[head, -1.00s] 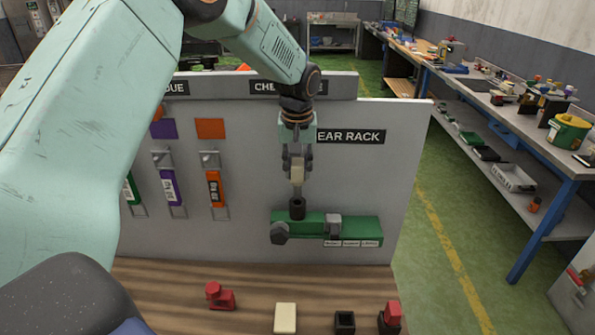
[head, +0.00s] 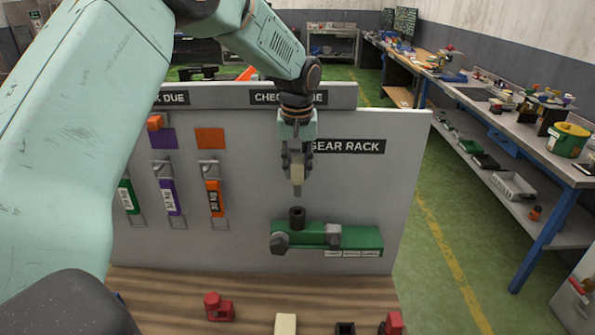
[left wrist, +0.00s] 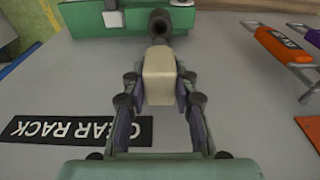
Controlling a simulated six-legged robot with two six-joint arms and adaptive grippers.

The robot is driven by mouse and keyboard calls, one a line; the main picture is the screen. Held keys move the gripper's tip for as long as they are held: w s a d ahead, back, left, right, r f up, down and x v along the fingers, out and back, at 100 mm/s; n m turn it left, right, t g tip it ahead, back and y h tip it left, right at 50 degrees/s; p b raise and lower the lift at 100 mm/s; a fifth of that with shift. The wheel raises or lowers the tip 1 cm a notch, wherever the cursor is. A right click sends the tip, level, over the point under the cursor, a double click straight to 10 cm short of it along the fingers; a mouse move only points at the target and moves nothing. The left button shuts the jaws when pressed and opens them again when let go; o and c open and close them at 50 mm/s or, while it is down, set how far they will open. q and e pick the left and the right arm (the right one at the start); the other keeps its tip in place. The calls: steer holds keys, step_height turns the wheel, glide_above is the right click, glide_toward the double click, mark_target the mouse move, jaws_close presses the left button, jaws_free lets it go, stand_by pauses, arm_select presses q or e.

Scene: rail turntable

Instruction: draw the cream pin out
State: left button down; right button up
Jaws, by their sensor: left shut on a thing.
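The cream pin (head: 297,174) is held between the fingers of my left gripper (head: 296,172), with its grey lower end pointing down. In the left wrist view the cream pin (left wrist: 159,76) sits between the two closed fingers (left wrist: 160,88). A dark cylindrical socket (head: 297,217) stands on the green gear rack unit (head: 355,238) below. In the head view a gap shows between the pin's tip and the socket. The socket (left wrist: 160,22) also shows in the left wrist view beyond the pin. My right gripper is not in view.
A grey panel (head: 250,240) stands behind, with hanging green, purple and orange tags (head: 214,198) at left. On the wooden table in front are a red piece (head: 217,306), a cream block (head: 285,325) and a dark square piece (head: 345,328). A blue-legged workbench (head: 555,225) is at right.

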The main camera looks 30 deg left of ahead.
arm_select(q)
steer(key=shift+r, duration=1.7)
